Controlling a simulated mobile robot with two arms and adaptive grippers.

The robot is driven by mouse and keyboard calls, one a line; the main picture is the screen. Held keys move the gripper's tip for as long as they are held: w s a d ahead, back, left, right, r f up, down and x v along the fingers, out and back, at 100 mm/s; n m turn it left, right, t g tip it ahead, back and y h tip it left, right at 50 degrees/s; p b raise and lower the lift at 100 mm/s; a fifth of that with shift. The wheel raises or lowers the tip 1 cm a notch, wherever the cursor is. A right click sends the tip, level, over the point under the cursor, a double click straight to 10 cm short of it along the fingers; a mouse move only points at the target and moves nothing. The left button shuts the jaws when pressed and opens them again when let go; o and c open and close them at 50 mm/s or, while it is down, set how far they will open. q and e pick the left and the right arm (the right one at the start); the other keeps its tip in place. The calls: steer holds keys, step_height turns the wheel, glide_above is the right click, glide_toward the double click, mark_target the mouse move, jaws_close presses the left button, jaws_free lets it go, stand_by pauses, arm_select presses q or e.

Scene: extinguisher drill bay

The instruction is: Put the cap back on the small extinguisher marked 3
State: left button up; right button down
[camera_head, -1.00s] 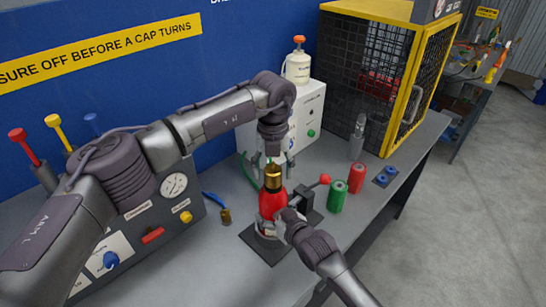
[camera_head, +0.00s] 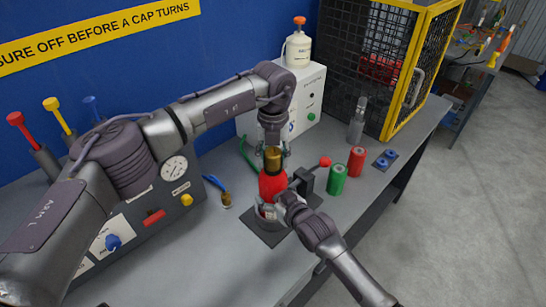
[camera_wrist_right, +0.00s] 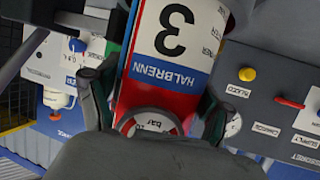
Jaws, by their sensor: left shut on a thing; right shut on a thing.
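The red extinguisher (camera_head: 272,185) stands upright on a dark base plate (camera_head: 268,233) on the bench. In the right wrist view its label (camera_wrist_right: 172,45) shows a 3 upside down, with a small gauge (camera_wrist_right: 150,121) near the gripper. A brass cap (camera_head: 272,160) is at its top; I cannot tell how it sits on the neck. My left gripper (camera_head: 272,150) points down from above and is shut on the cap. My right gripper (camera_head: 272,208), its fingers either side of the body in the wrist view (camera_wrist_right: 152,105), is shut on the extinguisher's lower part.
A dark clamp stand with a red ball knob (camera_head: 325,162) is close on the right, with a green can (camera_head: 337,180) and a red can (camera_head: 356,161) beyond. A gauge panel (camera_head: 150,215) stands left. A brass fitting (camera_head: 227,200) lies between. The front bench is clear.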

arm_select(q)
steer(key=m, duration=0.7)
steer(key=shift+m, duration=0.4)
steer(key=o, duration=1.4)
steer(key=shift+c, duration=0.2)
step_height(320, 180, up, 12)
arm_select(e)
jaws_free()
